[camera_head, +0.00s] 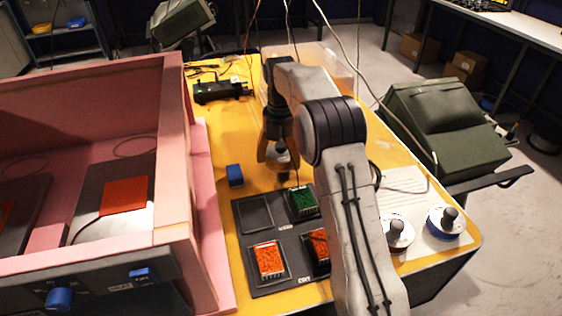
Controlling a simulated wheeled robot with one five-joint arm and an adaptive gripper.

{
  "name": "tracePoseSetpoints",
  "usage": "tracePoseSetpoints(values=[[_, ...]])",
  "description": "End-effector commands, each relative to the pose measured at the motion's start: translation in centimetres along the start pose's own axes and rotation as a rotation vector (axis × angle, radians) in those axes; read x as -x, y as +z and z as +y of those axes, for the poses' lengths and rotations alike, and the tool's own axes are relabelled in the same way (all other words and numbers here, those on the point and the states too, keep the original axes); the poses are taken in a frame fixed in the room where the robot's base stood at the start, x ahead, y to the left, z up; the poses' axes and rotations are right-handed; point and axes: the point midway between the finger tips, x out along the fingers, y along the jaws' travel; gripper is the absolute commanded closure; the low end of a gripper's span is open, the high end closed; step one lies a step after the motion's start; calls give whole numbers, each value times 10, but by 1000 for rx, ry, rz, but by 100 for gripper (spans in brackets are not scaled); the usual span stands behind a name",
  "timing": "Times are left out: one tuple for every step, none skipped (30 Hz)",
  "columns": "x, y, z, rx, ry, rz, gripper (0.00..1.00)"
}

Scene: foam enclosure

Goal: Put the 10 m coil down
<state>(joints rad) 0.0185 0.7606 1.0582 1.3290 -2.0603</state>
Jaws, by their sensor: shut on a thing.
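My gripper (279,158) points down over the yellow table, behind the black tray, and is shut on a small grey and dark thing between its fingers. It looks like the knob of a coil, but no label can be read and most of it is hidden. Two white and blue coils with dark knobs stand upright at the table's right end: one coil (396,247) close beside my arm, the other coil (436,234) to its right. I cannot tell from their labels which is 10 m. A pale lined sheet (404,184) lies behind them.
The black tray (257,215) holds a green block (303,203) and orange blocks (268,260); its back left slot is empty. A blue block (235,175) stands behind it. A pink foam enclosure (174,170) walls the left. A black device (218,92) lies at the back left.

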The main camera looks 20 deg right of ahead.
Motion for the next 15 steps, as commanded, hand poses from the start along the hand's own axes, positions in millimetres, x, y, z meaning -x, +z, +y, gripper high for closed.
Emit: tracePoseSetpoints(values=[[-8, 0, -1, 0, -2, 1, 55], [-12, 0, -1, 0, -2, 1, 55], [-16, 0, -1, 0, -2, 1, 55], [-18, 0, 0, 0, -1, 1, 55], [-21, 0, 0, 0, -1, 1, 55], [-23, 0, -1, 0, -1, 1, 55], [-25, 0, -1, 0, -1, 0, 55], [-26, 0, 0, 0, 0, 0, 55], [-26, 0, 0, 0, 0, 0, 55], [-27, 0, 0, 0, 1, 0, 55], [-27, 0, 0, 0, 1, 0, 55], [-27, 0, 0, 0, 1, 0, 55], [-26, 0, 0, 0, 1, 0, 55], [-26, 0, 0, 0, 1, 0, 55], [-26, 0, 0, 0, 1, 0, 55]])
